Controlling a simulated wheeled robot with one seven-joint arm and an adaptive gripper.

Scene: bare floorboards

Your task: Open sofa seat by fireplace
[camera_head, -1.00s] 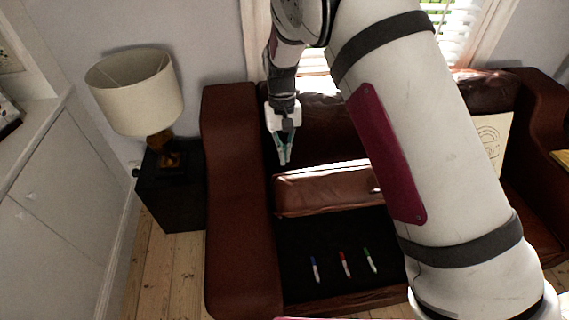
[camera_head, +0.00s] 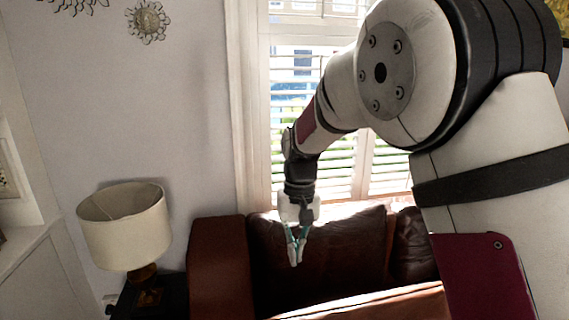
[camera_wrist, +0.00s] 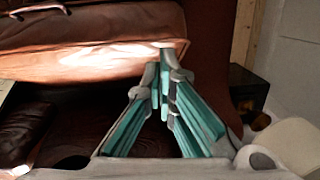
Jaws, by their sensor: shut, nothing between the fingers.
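The brown leather sofa (camera_head: 218,265) stands below the window, only its upper part showing in the head view. Its seat panel (camera_head: 375,303) shows as a light strip at the bottom edge; the rest of the seat and the space under it are out of the picture. In the wrist view the seat panel (camera_wrist: 100,50) fills the upper left, with a dark loop (camera_wrist: 40,12) on it. My gripper (camera_head: 295,262) is shut and empty, pointing down in front of the backrest. In the wrist view its fingertips (camera_wrist: 165,48) overlap the panel's edge; I cannot tell if they touch it.
A lamp (camera_head: 125,228) with a cream shade stands on a dark side table (camera_head: 150,298) left of the sofa. The window with white blinds (camera_head: 345,170) is close behind my arm. The fireplace is not in view.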

